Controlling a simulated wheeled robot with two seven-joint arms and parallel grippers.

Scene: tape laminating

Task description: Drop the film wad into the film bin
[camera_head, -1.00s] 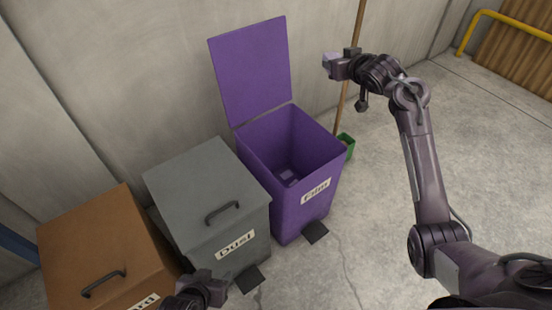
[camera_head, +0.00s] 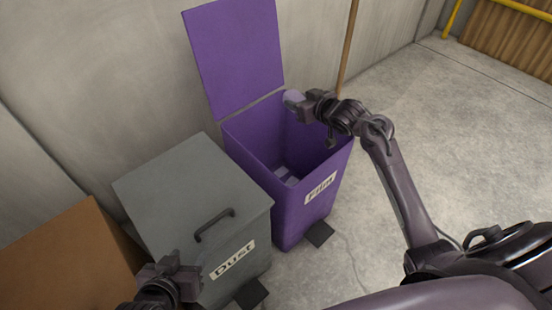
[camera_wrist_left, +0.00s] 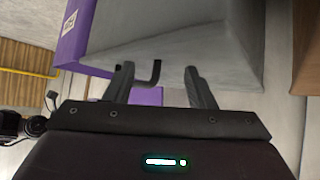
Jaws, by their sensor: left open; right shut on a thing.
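The purple film bin (camera_head: 290,215) stands with its lid (camera_head: 236,55) swung up and back; its label reads "Film". A small pale item lies at the bottom inside it. My right gripper (camera_head: 299,101) is shut on the pale lilac film wad (camera_head: 292,98), over the back right part of the bin's opening. The wad is partly hidden by the gripper. My left gripper (camera_head: 178,262) is in front of the grey dust bin. In the left wrist view its two fingers (camera_wrist_left: 160,85) are apart with nothing between them.
The grey dust bin (camera_head: 185,180), lid shut with a black handle, stands left of the film bin. A brown bin (camera_head: 70,255) is further left. Black pedals stick out at the floor in front. A wooden pole (camera_head: 348,45) leans behind. The floor at right is clear.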

